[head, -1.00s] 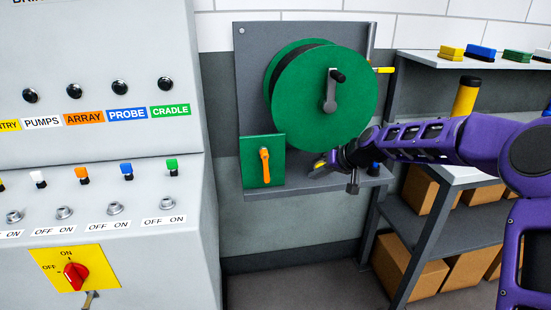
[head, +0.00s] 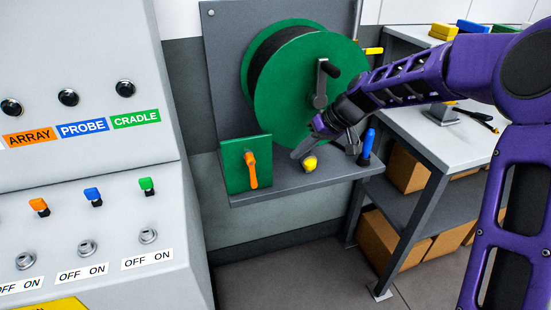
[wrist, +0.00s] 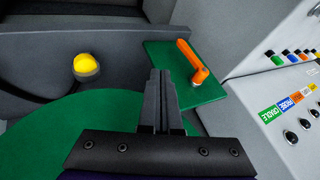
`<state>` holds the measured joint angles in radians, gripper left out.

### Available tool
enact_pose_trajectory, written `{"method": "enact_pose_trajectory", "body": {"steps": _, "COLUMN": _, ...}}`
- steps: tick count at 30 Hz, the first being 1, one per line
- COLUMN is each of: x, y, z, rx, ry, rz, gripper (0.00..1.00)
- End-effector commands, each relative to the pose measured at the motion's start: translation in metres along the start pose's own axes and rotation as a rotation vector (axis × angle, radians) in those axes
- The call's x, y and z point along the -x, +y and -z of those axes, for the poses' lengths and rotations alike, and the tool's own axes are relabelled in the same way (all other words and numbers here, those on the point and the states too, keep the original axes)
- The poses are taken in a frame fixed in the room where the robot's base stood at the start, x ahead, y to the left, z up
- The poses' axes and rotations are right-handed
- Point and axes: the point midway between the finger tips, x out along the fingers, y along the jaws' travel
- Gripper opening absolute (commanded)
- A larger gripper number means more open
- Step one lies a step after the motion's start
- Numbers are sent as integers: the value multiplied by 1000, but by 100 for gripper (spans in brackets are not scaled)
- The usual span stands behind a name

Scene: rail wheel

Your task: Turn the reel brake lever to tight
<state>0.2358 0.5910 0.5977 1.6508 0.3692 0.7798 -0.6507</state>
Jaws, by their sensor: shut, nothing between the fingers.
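The orange brake lever (head: 251,170) sits on a green square plate (head: 235,178) at the left of the reel stand. It points roughly down in the head view. In the wrist view the lever (wrist: 193,62) is just right of the fingertips, its arm slanting up and left from its round hub. My gripper (head: 301,147) is shut and empty, in front of the lower part of the green reel (head: 290,95). In the wrist view the gripper (wrist: 160,78) overlaps the plate's near edge, apart from the lever.
A yellow knob (head: 310,163) and a blue-handled tool (head: 367,145) stand on the grey shelf (head: 290,184). The reel's crank handle (head: 328,75) sticks out near my arm. A control panel (head: 90,150) stands left; a workbench (head: 430,130) stands right.

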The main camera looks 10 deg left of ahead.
Motion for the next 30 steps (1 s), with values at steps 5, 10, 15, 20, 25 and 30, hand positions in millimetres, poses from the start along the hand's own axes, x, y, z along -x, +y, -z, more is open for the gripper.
{"method": "enact_pose_trajectory", "body": {"steps": 5, "x": -30, "y": -1, "z": -1, "rx": 0, "ry": -4, "rz": 5, "gripper": 0}}
{"method": "enact_pose_trajectory", "body": {"steps": 10, "x": -68, "y": 0, "z": -1, "rx": 1, "ry": -4, "rz": 3, "gripper": 0}}
{"method": "enact_pose_trajectory", "body": {"steps": 15, "x": -100, "y": -3, "z": -1, "rx": 1, "ry": -3, "rz": 2, "gripper": 0}}
{"method": "enact_pose_trajectory", "body": {"steps": 20, "x": -109, "y": -24, "z": -1, "rx": 3, "ry": -1, "rz": -1, "gripper": 0}}
{"method": "enact_pose_trajectory", "body": {"steps": 25, "x": -115, "y": -33, "z": -2, "rx": -1, "ry": 0, "rz": -2, "gripper": 0}}
{"method": "enact_pose_trajectory", "body": {"steps": 30, "x": -116, "y": -34, "z": -2, "rx": -1, "ry": 0, "rz": -2, "gripper": 0}}
